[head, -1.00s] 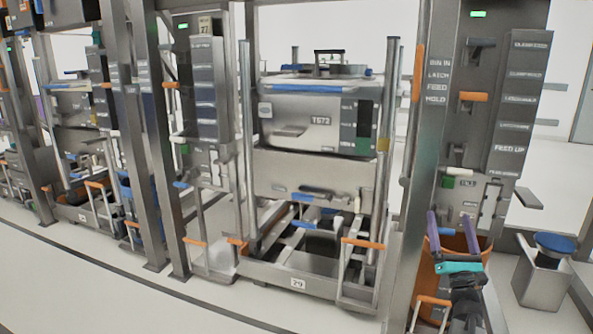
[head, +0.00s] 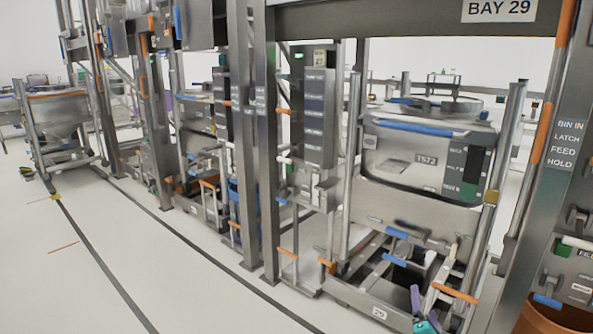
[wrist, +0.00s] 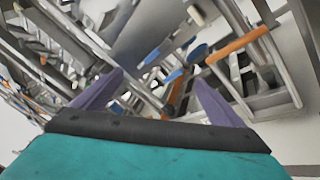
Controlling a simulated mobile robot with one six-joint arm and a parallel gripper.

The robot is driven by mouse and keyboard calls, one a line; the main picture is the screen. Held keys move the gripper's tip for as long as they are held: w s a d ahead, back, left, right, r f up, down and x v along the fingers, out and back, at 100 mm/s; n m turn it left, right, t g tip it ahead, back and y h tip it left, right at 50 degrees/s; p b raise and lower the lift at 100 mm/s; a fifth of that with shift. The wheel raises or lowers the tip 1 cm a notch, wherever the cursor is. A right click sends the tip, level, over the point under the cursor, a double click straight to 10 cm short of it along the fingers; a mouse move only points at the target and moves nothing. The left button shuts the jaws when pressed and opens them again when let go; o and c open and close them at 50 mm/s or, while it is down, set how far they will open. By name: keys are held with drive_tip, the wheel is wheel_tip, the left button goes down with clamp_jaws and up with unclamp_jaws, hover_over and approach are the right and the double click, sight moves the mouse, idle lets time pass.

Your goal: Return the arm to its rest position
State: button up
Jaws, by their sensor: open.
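My gripper (wrist: 160,92) is open, its two purple fingers apart and nothing between them in the wrist view. Behind the fingers, the wrist view shows steel frames and an orange-gripped handle. In the head view only a small teal and purple part of my arm's end (head: 421,316) shows at the bottom edge, in front of the bay marked 29. The rest of the arm is out of the picture.
A steel bin marked T572 (head: 426,160) stands in its frame under the BAY 29 sign (head: 499,10). Another bin (head: 57,108) stands at the far left. Steel posts line the bays. The pale floor (head: 110,240) at the left is clear.

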drive_tip(key=s+a+f+m+g+y+p, duration=0.1)
drive_tip(key=s+a+f+m+g+p, duration=0.15)
drive_tip(key=a+f, duration=0.4)
drive_tip(key=s+a+f+m+g+y+p, duration=0.1)
drive_tip(key=s+a+f+g+p, duration=0.15)
drive_tip(key=a+f, duration=0.4)
drive_tip(key=s+a+f+m+g+y+p, duration=0.1)
drive_tip(key=s+a+f+m+g+p, duration=0.45)
drive_tip(key=s+a, duration=0.45)
drive_tip(key=s+a+f+m+g, duration=0.1)
drive_tip(key=s+f+m+g, duration=0.25)
drive_tip(key=s, duration=0.55)
drive_tip(key=s+a+f+m+g, duration=0.2)
drive_tip(key=s+f+g, duration=0.15)
drive_tip(key=s, duration=0.55)
drive_tip(key=s+r+m+g+y, duration=0.1)
drive_tip(key=s+r+m+g, duration=0.2)
drive_tip(key=s+m+g, duration=0.2)
drive_tip(key=s+a+m, duration=0.1)
drive_tip(key=s+m, duration=0.2)
drive_tip(key=s, duration=0.3)
drive_tip(key=shift+s+r+g, duration=0.15)
drive_tip(key=shift+g, duration=0.2)
